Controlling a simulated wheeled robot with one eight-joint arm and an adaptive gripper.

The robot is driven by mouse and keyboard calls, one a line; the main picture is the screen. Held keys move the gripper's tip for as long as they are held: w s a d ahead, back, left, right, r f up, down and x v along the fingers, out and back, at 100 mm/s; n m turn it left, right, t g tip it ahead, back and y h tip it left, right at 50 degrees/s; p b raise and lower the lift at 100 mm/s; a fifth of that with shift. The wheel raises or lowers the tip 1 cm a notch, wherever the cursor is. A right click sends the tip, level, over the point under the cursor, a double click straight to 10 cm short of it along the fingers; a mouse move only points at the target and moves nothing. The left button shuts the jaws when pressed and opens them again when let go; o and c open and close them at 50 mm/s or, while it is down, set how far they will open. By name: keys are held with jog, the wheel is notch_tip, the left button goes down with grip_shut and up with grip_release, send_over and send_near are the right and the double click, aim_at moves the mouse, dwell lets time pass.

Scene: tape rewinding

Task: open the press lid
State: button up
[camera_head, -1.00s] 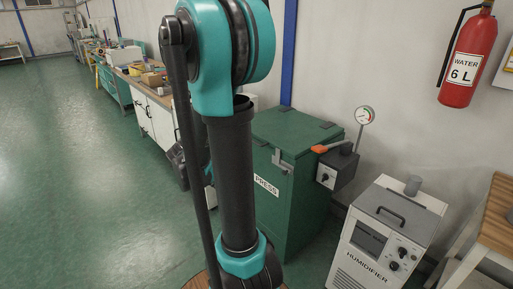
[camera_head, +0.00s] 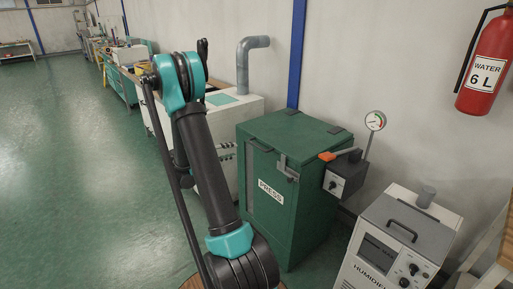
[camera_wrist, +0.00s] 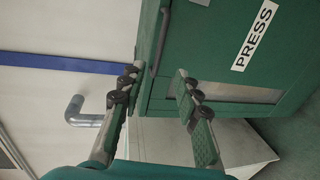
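The green press (camera_head: 285,215) stands right of my arm in the head view, with a white PRESS label on its front. Its lid (camera_head: 295,131) lies flat and shut on top, and a grey latch (camera_head: 288,168) hangs over the front edge. In the wrist view the press (camera_wrist: 222,60) fills the upper right, turned sideways, and the lid edge (camera_wrist: 149,45) runs down the middle. My gripper (camera_wrist: 158,74) is open and empty, its fingers apart with the lid edge in the gap between them in the picture. I cannot tell the depth or any contact.
A grey control box (camera_head: 345,178) with an orange-ended lever and a gauge (camera_head: 375,121) sits on the press's right side. A humidifier (camera_head: 395,245) stands further right. A white cabinet (camera_head: 240,108) with a grey pipe is behind my arm. Open floor (camera_head: 80,190) lies left.

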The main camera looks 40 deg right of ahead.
aim_at(257, 146)
jog(key=x, duration=1.6)
jog(key=shift+w, duration=0.1)
grip_shut()
